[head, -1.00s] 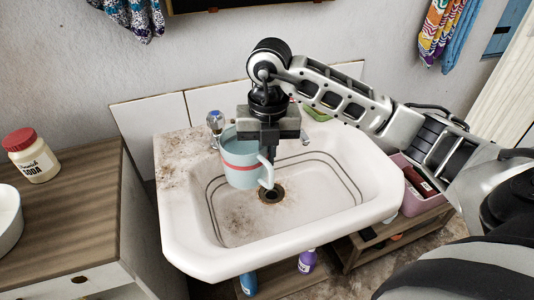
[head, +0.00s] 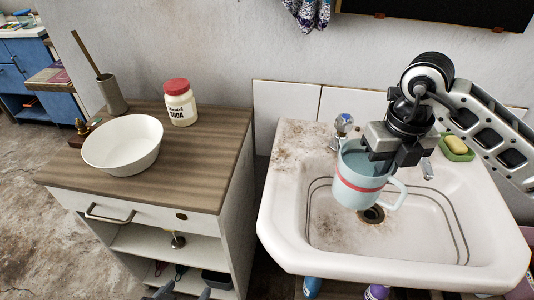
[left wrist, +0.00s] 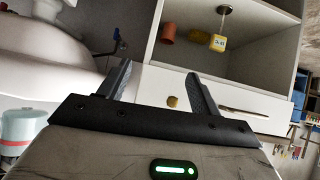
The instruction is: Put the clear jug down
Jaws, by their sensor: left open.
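A pale blue jug (head: 360,180) with a red band and a side handle is over the washbasin, above the drain, in the head view. It looks tinted rather than clear, and no other jug shows. My right gripper (head: 397,158), on the arm from the right, is shut on the jug near its rim and handle and holds it upright. In the left wrist view the jug shows at the left edge (left wrist: 20,127). My left gripper (left wrist: 160,85) is open and empty, facing the cabinet. Its fingertips just show at the bottom of the head view (head: 185,293).
The white washbasin (head: 285,225) has a tap (head: 342,128) and a green soap dish (head: 458,150). The wooden cabinet top (head: 205,150) bears a white bowl (head: 122,147), a soda jar (head: 180,104) and a brush holder (head: 112,94). Its front right part is bare.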

